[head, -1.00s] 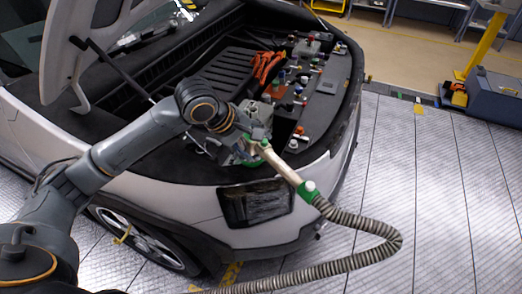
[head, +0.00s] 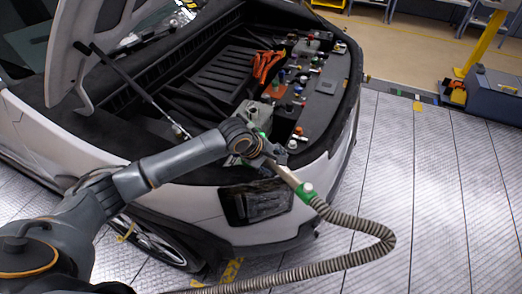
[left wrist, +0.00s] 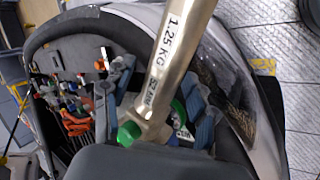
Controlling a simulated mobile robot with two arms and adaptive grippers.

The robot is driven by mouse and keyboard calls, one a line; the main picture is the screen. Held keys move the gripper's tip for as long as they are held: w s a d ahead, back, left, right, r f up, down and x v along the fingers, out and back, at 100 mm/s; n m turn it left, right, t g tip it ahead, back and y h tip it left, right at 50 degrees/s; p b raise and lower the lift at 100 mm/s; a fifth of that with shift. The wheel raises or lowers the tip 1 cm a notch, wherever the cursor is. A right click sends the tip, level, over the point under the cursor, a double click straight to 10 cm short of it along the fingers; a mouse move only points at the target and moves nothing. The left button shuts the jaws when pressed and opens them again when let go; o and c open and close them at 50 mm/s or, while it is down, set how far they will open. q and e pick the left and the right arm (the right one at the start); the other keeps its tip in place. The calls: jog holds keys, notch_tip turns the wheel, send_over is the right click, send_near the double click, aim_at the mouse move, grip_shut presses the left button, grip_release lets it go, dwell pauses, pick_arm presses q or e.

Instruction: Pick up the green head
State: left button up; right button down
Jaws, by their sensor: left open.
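A pale metal wand (head: 283,173) with a green collar (head: 306,191) at its hose end slants down from the car's front edge. In the left wrist view the wand (left wrist: 180,45) carries the label "1.25 KG" and ends in a green head (left wrist: 129,133) with a green ring beside it. My left gripper (left wrist: 158,75) is open, with blue-grey fingers on both sides of the wand near this end. I cannot tell whether they touch it. In the head view my left gripper (head: 262,152) largely hides the head end. My right gripper is not in view.
A grey ribbed hose (head: 370,226) loops from the wand over the floor. The car's open front bay (head: 215,75) holds orange cables (head: 266,64) and several coloured caps. A raised lid (head: 90,50) stands at left. The floor at right (head: 430,190) is clear.

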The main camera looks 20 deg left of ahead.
pick_arm(q)
grip_shut()
jog(key=shift+w+r, duration=0.1)
jog(key=shift+r, duration=0.1)
dwell(0.3)
